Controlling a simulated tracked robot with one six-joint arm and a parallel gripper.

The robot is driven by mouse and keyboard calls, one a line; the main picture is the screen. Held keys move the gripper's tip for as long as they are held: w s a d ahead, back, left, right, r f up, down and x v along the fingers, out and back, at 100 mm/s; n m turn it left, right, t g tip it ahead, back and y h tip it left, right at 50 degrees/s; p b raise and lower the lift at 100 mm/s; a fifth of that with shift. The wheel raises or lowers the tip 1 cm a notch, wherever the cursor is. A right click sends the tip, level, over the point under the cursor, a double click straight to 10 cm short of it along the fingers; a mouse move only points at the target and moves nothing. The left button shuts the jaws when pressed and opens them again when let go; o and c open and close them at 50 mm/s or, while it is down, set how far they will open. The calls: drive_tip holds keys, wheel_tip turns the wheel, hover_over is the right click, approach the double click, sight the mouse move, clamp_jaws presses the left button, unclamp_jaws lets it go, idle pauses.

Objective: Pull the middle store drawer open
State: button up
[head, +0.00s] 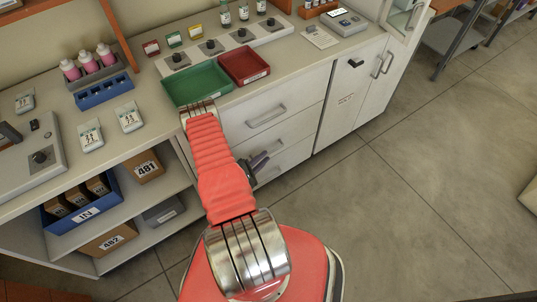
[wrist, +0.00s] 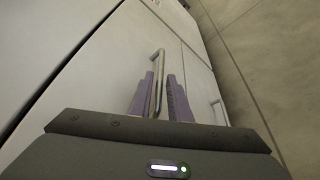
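The middle drawer (head: 290,142) is in the white cabinet, below the top drawer with its bar handle (head: 266,116). Its front looks flush with the others. My gripper (head: 259,163) is in front of it, and my arm hides part of the drawer fronts. In the wrist view, the drawer's metal bar handle (wrist: 157,75) stands between the two purple fingers of my gripper (wrist: 160,85). The fingers are apart. The handle is close to the left finger, with a gap to the right one.
A green tray (head: 197,84) and a red tray (head: 245,65) stand on the counter above the drawers. A cupboard door (head: 347,95) is to the right.

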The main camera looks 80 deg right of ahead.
drive_tip(key=shift+x, duration=2.15)
drive_tip(key=shift+c, duration=0.5)
clamp_jaws()
drive_tip(key=shift+a, duration=0.3)
drive_tip(key=shift+d, duration=0.15)
